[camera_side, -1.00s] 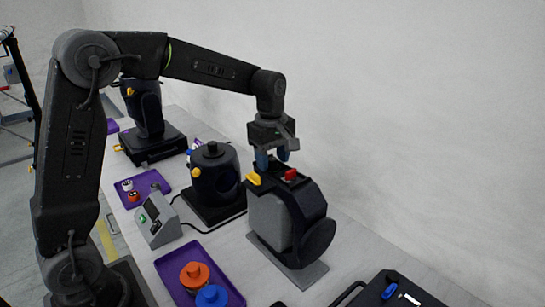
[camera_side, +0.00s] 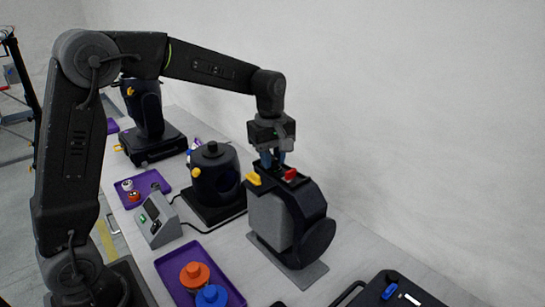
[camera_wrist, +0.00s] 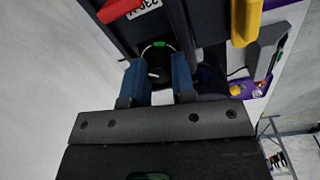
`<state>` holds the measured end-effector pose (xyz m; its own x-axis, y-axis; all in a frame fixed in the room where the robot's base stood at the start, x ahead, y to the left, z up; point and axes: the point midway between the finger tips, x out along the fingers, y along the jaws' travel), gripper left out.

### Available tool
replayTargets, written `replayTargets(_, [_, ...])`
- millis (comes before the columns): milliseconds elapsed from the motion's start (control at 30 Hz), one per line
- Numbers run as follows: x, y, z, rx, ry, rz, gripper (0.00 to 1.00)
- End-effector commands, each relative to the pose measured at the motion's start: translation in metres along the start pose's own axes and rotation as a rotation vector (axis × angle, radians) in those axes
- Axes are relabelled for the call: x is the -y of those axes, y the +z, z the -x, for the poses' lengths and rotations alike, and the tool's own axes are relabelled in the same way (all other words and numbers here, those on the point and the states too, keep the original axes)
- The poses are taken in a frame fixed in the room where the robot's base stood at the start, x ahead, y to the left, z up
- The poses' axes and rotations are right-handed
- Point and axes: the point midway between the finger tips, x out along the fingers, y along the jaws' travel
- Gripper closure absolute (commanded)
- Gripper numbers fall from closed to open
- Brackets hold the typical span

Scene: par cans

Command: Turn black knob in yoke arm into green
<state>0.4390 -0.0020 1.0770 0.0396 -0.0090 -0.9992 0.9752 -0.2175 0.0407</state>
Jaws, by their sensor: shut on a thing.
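My gripper (camera_side: 272,160) is down at the top of the nearest par can (camera_side: 270,220), a dark can with a grey side standing on a grey plate. In the wrist view, my gripper's two blue fingers (camera_wrist: 160,78) are shut on the round black knob (camera_wrist: 158,56), one on each side. The knob sits in the dark yoke arm (camera_wrist: 205,20). A green mark (camera_wrist: 160,44) shows at the knob's far edge, and a small white mark (camera_wrist: 153,74) shows on its near part. The side view hides the knob behind the fingers.
A yellow lever (camera_side: 254,179) and a red lever (camera_side: 290,175) stand beside my gripper on the can's top. A second par can (camera_side: 214,178) stands behind. A purple tray (camera_side: 168,265) holds orange and blue knobs. A grey control box (camera_side: 158,222) is at left.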

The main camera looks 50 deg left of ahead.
Motion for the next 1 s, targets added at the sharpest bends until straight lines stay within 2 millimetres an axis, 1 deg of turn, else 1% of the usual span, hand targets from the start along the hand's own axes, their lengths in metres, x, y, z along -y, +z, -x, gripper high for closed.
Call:
replayTargets(800, [-0.0003, -0.0007, 0.0005, 0.031, 0.002, -0.74, 0.99])
replayTargets(1000, [-0.0005, -0.0009, 0.0006, 0.037, 0.002, -0.899, 0.99])
